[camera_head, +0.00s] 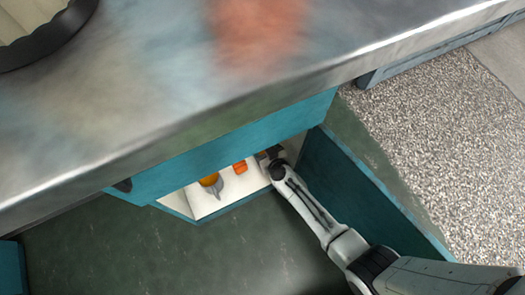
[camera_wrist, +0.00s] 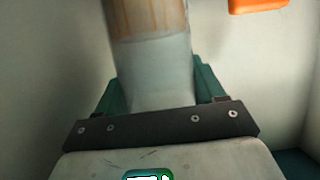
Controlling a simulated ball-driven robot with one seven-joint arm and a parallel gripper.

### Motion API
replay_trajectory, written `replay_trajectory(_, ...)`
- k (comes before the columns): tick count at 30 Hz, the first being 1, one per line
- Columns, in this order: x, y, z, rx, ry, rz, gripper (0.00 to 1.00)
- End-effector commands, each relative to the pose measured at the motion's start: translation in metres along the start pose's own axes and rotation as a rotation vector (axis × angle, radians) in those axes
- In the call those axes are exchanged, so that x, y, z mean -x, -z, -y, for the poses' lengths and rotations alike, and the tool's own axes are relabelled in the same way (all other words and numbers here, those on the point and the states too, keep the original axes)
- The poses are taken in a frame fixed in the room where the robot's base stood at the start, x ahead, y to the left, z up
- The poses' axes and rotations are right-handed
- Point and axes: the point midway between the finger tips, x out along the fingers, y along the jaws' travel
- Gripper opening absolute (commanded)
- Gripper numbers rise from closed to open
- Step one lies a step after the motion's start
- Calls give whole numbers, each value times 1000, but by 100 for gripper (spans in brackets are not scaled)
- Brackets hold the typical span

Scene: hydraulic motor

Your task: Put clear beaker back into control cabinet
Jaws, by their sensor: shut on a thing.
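The clear beaker (camera_wrist: 152,68) stands out from between my gripper's two teal fingers in the wrist view, with an orange-brown tint at its far part. My gripper (camera_wrist: 158,88) is shut on it. In the head view my gripper (camera_head: 267,155) reaches into the open control cabinet (camera_head: 237,186), at the right of its white inside. The cabinet's teal door (camera_head: 345,185) stands open to the right of my arm. The beaker cannot be made out in the head view, and whether it touches the cabinet floor cannot be told.
An orange block (camera_head: 240,167) lies left of my gripper in the cabinet; an orange thing (camera_wrist: 258,6) shows at the top of the wrist view. A yellow and grey item (camera_head: 211,184) stands farther left. A metal worktop (camera_head: 160,90) overhangs the cabinet. Green floor lies in front.

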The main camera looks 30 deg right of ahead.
Motion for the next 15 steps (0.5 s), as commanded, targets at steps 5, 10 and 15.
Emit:
replay_trajectory(5,-6,-4,-2,0,-1,0,29)
replay_trajectory(10,-19,-16,-4,-1,-2,0,29)
replay_trajectory(15,-26,-34,-3,0,-2,0,29)
